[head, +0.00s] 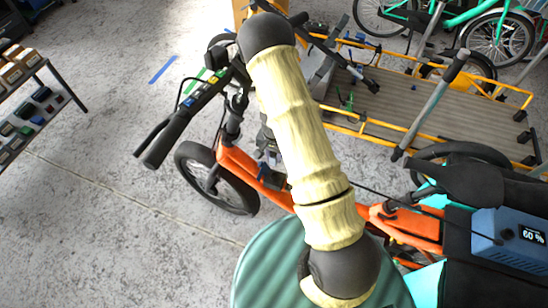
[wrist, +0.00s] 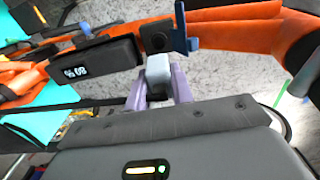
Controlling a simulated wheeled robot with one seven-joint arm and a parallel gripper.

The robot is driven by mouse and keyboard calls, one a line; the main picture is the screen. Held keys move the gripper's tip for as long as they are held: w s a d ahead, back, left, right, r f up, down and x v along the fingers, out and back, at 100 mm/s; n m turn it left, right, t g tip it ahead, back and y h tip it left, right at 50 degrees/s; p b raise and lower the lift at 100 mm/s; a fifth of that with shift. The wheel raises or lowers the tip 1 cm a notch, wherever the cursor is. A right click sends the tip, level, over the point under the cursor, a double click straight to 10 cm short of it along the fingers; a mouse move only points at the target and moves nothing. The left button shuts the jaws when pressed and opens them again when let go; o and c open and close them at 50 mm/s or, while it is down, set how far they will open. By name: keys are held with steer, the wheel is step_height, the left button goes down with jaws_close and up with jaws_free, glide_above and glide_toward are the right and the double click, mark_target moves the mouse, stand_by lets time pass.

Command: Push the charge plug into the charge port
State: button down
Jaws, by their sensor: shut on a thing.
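In the wrist view my gripper (wrist: 160,87) has two purple fingers shut on the light grey charge plug (wrist: 158,68). The plug points up the picture at the charge port (wrist: 156,38), a black square block with a round dark opening on the orange bike frame (wrist: 225,27). The plug's front end is close below the port's lower edge; I cannot tell whether they touch. A blue flap (wrist: 184,35) stands open at the port's right side. In the head view my arm largely hides the gripper, plug and port.
A black display box (wrist: 95,65) sits left of the port. A yellow-railed cargo bed (head: 440,115) stands behind. A shelf (head: 30,100) is at far left, with open floor between.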

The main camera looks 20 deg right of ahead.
mark_target(275, 164)
steer(key=shift+s+d+r, duration=0.1)
steer(key=shift+s+d, duration=0.05)
steer(key=shift+d, duration=0.05)
steer(key=shift+a+f+b, duration=0.25)
steer(key=shift+f+b, duration=0.25)
steer(key=shift+f, duration=0.05)
step_height(275, 164, down, 4)
steer(key=b, duration=0.3)
steer(key=shift+d, duration=0.15)
steer(key=shift+f+b, duration=0.35)
steer(key=shift+b, duration=0.05)
steer(key=shift+f+b, duration=1.35)
steer(key=shift+f, duration=0.55)
steer(key=c, duration=1.1)
jaws_free()
